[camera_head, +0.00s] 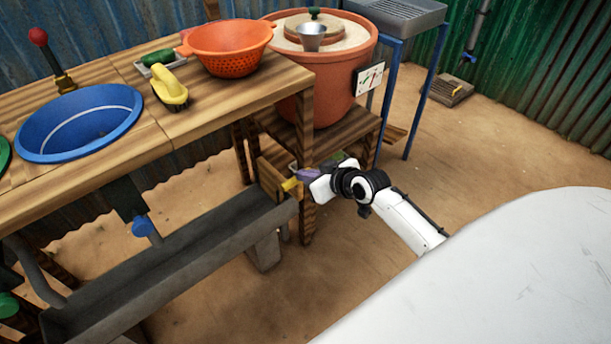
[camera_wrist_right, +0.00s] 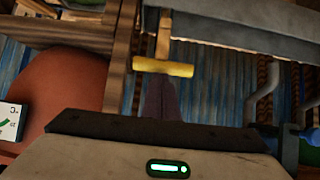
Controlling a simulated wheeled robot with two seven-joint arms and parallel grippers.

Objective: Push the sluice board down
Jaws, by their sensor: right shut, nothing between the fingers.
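The sluice board (camera_head: 272,178) is a wooden board at the right end of the grey trough, beside the table leg. Its yellow handle (camera_head: 291,184) sticks out toward my right gripper. The handle also shows as a yellow bar in the right wrist view (camera_wrist_right: 163,67), with a wooden strip behind it. My right gripper (camera_head: 305,174) has purplish fingers, closed together and empty, close to the handle. In the right wrist view the fingers (camera_wrist_right: 160,98) point at the handle's middle; I cannot tell whether they touch. My left gripper is not in view.
The grey trough (camera_head: 180,262) runs along the table's front. The wooden table (camera_head: 225,98) holds a blue basin (camera_head: 80,122) and an orange colander (camera_head: 227,47). A large terracotta pot (camera_head: 335,85) stands behind my right gripper. The ground (camera_head: 480,160) to the right is mostly clear.

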